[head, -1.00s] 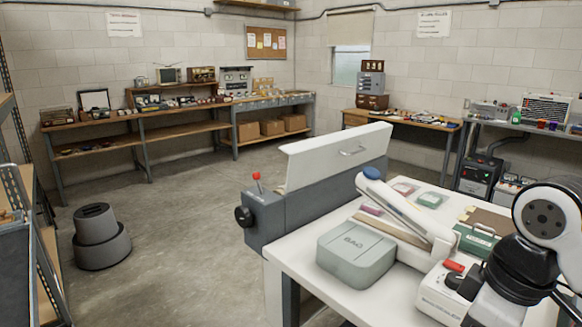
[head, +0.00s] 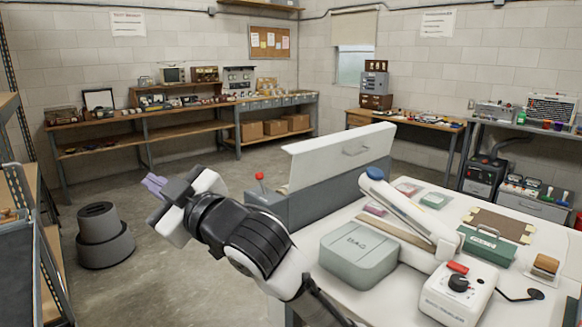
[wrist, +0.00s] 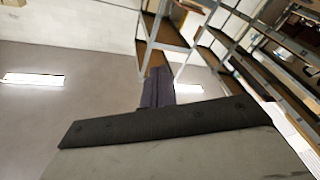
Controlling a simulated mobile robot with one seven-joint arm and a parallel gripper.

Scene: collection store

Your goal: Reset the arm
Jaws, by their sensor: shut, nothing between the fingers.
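My gripper (head: 154,184) is in the head view, left of the middle, at the end of my raised black and white arm. Its purple-grey fingers point to the upper left and are together, with nothing between them. It is in the air over open floor, apart from the white table. In the wrist view, my fingers (wrist: 157,88) show at the centre beyond a dark edge of my gripper body. Shelving shows beyond them, tilted.
The white table (head: 388,262) at right carries a grey-green case (head: 358,254), a sealer with a long white arm (head: 407,213) and a control box (head: 458,295). A grey step stool (head: 103,237) stands at left near shelving (head: 43,235). The floor between is clear.

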